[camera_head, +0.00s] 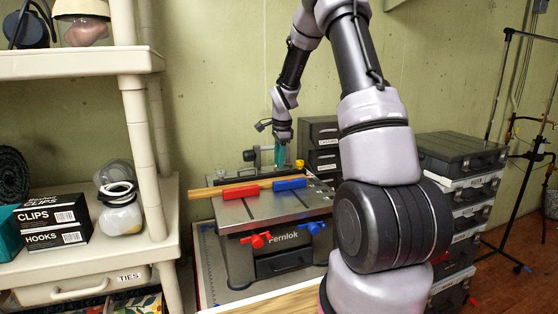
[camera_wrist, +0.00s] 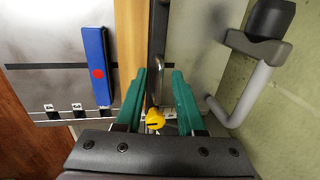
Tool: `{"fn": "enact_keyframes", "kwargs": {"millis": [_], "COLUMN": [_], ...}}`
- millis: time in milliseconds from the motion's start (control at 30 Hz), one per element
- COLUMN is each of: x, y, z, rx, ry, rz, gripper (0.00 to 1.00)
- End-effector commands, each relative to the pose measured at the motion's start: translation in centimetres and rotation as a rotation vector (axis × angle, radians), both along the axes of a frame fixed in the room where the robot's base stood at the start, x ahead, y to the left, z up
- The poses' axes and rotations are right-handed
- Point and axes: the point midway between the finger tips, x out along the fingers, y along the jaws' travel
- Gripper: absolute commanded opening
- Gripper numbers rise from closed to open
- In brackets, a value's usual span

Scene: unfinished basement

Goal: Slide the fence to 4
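A small bench machine (camera_head: 275,210) marked "Fernlok" has a grey top. A long light-wood bar, seemingly the fence (camera_head: 205,192), lies across it. In the wrist view the wooden bar (camera_wrist: 130,40) runs beside a dark strip with a metal rod. A yellow knob or pointer (camera_wrist: 155,119) sits low between my fingers. Small labels (camera_wrist: 77,106) line the machine's edge, too small to read. My gripper (camera_head: 279,153) has green fingers and is above the machine's back edge. In the wrist view my gripper (camera_wrist: 157,74) is open, its fingertips apart; contact with the rod or knob cannot be told.
A red block (camera_head: 241,191) and a blue block (camera_head: 289,184) lie along the wooden bar. Red (camera_head: 257,240) and blue (camera_head: 315,228) knobs are on the front. A shelf (camera_head: 95,62) stands left, dark drawers (camera_head: 322,132) behind. A grey bent handle (camera_wrist: 240,95) is near my right finger.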

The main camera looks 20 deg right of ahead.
Motion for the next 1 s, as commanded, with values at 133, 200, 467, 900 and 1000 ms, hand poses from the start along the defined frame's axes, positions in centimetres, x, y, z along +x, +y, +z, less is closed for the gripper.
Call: {"fn": "enact_keyframes", "kwargs": {"millis": [133, 200, 467, 900, 1000], "x": [0.01, 0.0, 0.0, 0.01, 0.01], "y": [0.0, 0.0, 0.0, -0.01, 0.0], "z": [0.02, 0.03, 0.05, 0.07, 0.07], "rx": [0.0, 0.0, 0.0, 0.0, 0.0], "ry": [0.0, 0.0, 0.0, -0.001, -0.001], "rz": [0.0, 0.0, 0.0, 0.0, 0.0], "gripper": [0.0, 0.0, 0.0, 0.0, 0.0]}}
